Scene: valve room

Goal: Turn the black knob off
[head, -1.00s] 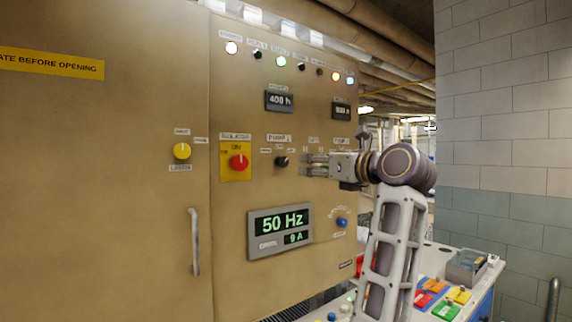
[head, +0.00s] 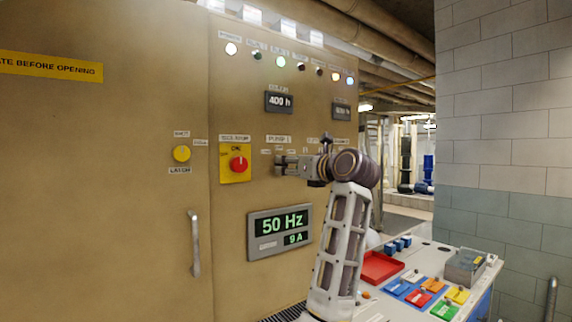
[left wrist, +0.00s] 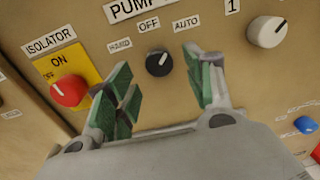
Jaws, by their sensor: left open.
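The black knob (left wrist: 158,63) sits on the tan panel under the PUMP label, with HAND, OFF and AUTO labels around it. Its white mark points up and to the right, toward the AUTO side. My left gripper (left wrist: 162,82) is open, its green-padded fingers on either side of the knob in the left wrist view. No contact is visible, and the gap to the panel is hard to judge. In the head view my left gripper (head: 279,166) is at the panel and hides the knob. My right gripper is not in view.
A red isolator knob (left wrist: 70,91) on a yellow plate is left of the knob, and a white knob (left wrist: 267,32) is to the right. A blue button (left wrist: 306,124) is lower right. A display (head: 280,232) is below. A table with a red tray (head: 382,267) stands right.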

